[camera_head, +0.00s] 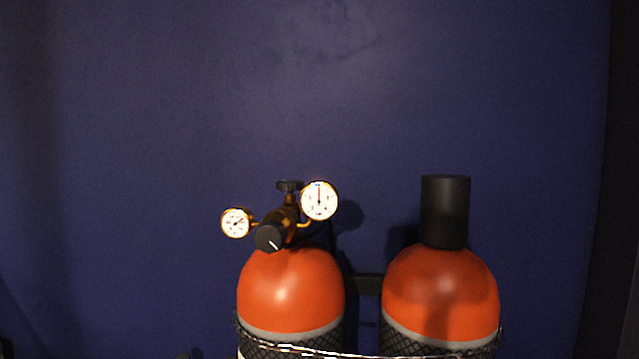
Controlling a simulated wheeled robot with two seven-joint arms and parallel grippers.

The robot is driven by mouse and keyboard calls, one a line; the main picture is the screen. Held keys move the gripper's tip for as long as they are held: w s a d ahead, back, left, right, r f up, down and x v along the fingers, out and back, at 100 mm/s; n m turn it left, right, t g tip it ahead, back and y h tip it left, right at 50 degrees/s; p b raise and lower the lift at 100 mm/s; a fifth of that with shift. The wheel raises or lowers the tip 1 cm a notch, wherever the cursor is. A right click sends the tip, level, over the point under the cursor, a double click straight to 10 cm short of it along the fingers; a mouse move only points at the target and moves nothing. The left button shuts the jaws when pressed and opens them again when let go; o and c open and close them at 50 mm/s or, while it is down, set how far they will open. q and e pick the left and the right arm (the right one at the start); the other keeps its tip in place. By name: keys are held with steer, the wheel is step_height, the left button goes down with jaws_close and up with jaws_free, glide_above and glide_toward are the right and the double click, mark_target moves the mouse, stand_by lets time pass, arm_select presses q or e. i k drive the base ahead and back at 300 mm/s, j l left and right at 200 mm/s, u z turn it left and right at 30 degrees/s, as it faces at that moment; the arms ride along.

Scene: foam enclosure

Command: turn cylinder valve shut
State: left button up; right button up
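Two orange-topped gas cylinders stand side by side against a dark blue wall. The left cylinder (291,290) carries a brass regulator (286,216) with a round black knob (269,237) marked by a white line. A small black valve handwheel (290,186) sits at the top of the brass stem. A larger gauge (320,200) is on the right of the regulator and a smaller gauge (236,223) on its left. The right cylinder (440,290) has a black cap (445,211) over its top. Neither gripper is clearly visible.
A chain (400,355) runs across the front of both cylinders at the bottom of the view. A dark bracket (367,284) shows between them. The blue wall (300,90) is bare above. A dark vertical edge (615,200) is at the far right.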

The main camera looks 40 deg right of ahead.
mark_target(289, 186)
steer(key=k+j+z, duration=0.1)
steer(key=k+z, duration=0.15)
steer(key=k, duration=0.25)
steer(key=k+z, duration=0.25)
steer(key=k, duration=0.3)
